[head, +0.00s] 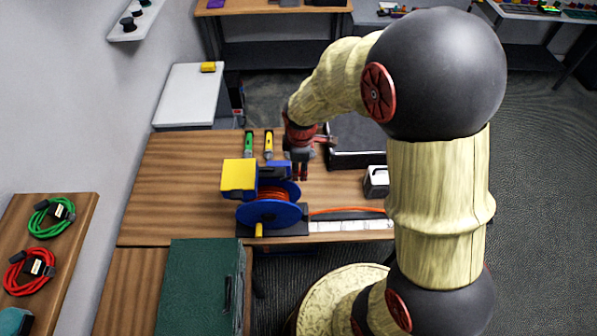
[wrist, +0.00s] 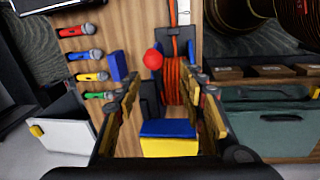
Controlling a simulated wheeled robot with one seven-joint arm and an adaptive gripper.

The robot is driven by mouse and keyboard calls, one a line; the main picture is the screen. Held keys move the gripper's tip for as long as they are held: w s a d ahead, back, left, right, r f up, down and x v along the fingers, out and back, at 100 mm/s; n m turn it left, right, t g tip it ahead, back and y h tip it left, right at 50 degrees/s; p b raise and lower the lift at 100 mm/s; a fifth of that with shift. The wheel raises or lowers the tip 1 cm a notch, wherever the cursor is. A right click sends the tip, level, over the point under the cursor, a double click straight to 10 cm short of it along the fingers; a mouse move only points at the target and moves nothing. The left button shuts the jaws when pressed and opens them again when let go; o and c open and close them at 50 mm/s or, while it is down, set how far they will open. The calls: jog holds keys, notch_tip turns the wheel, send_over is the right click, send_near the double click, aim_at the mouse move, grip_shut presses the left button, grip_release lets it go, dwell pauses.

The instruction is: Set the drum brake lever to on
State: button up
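The cable drum (head: 268,212) has blue flanges and orange cable, and stands at the front edge of the wooden table (head: 180,190). The orange cable winding also shows in the wrist view (wrist: 172,85). A red ball knob (wrist: 153,59), which looks like the brake lever's end, sits beside the winding by a dark post. The lever's setting cannot be told, and the knob is not discernible in the head view. A yellow and blue block (head: 239,176) is beside the drum. My gripper (head: 301,176) is above the drum's far side. Its fingers (wrist: 167,82) are apart, with nothing held between them.
A black tray (head: 357,160) and a small grey-white box (head: 376,183) stand to the right. A green case (head: 195,285) is at the front. Coiled green cable (head: 52,216) and red cable (head: 29,271) lie on the left shelf.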

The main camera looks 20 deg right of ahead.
jog(key=f, duration=0.2)
jog(key=w+f+n, duration=0.1)
jog(key=f, duration=0.2)
jog(key=w+f+n, duration=0.1)
jog(key=f, duration=0.1)
jog(key=shift+d+f+p, duration=0.15)
jog(key=shift+f+p, duration=0.1)
jog(key=shift+p, duration=0.05)
grip_shut()
dwell(0.5)
jog(key=shift+r, duration=0.1)
dwell(0.4)
